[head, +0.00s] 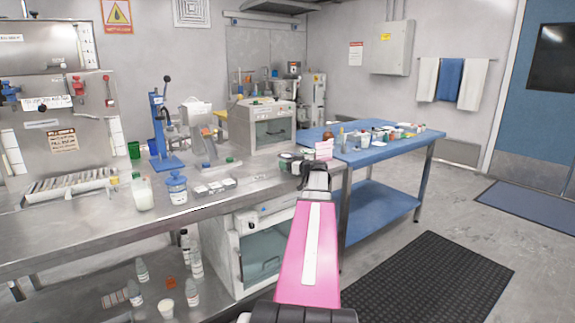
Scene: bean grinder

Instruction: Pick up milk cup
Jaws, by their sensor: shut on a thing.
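My gripper (307,172) is at the end of my pink arm, over the right end of the steel counter. It is small and dark in the head view, and its fingers are partly hidden by my wrist. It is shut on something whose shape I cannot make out. A pale pink item (324,150) shows just beyond it; I cannot tell whether it is held or stands behind. I cannot identify the milk cup with certainty. A white jar with a green lid (142,192) and a blue-lidded container (176,189) stand on the counter at left.
The steel counter (90,232) carries a blue press (159,130) and a grey boxy machine (262,125). A blue table (395,150) with several small items stands to the right. Bottles and a white cup (166,308) sit below the counter. The floor at right is open, with a black mat (430,280).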

